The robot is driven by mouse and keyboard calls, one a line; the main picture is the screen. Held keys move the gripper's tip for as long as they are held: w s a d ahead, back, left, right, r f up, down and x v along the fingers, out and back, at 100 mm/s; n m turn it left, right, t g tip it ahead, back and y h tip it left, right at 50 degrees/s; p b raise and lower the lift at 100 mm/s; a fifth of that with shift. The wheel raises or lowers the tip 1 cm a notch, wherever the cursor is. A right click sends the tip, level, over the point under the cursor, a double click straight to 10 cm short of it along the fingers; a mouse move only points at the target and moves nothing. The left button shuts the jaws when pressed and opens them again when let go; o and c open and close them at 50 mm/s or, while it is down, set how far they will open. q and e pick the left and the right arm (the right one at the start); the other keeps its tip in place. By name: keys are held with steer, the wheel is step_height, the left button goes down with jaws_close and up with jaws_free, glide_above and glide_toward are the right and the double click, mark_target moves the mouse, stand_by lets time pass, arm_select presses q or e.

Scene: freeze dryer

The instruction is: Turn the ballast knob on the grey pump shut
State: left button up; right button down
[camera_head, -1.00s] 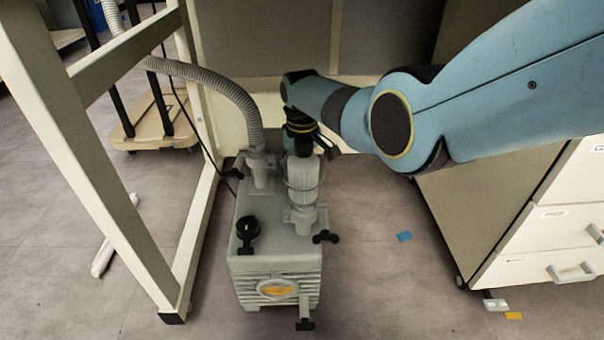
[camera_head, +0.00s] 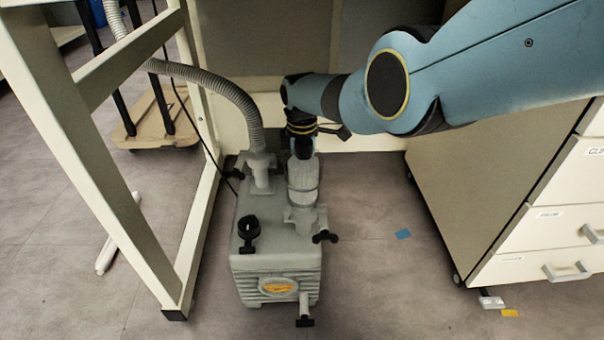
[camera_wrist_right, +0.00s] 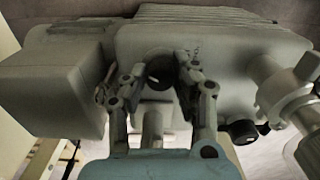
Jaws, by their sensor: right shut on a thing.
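The grey pump (camera_head: 275,262) stands on the floor beside the bench frame, and its grey body fills much of the right wrist view (camera_wrist_right: 215,55). A round black knob with a pale mark (camera_wrist_right: 158,73), apparently the ballast knob, sits between the two fingers of my right gripper (camera_wrist_right: 160,78). The gripper is shut on this knob. In the head view my right arm reaches in behind the pump's upright grey cylinder (camera_head: 303,185), and the fingers and knob are hidden there. My left gripper is not in view.
A ribbed hose (camera_head: 215,80) runs to the pump's rear port. A black cap (camera_head: 248,229) and a black handle (camera_head: 325,237) are on the pump.

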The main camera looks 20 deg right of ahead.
steer(key=n, duration=0.3)
steer(key=shift+n, duration=1.7)
steer(key=c, duration=1)
jaws_free()
steer(key=shift+c, duration=0.2)
steer(key=shift+r, duration=0.15)
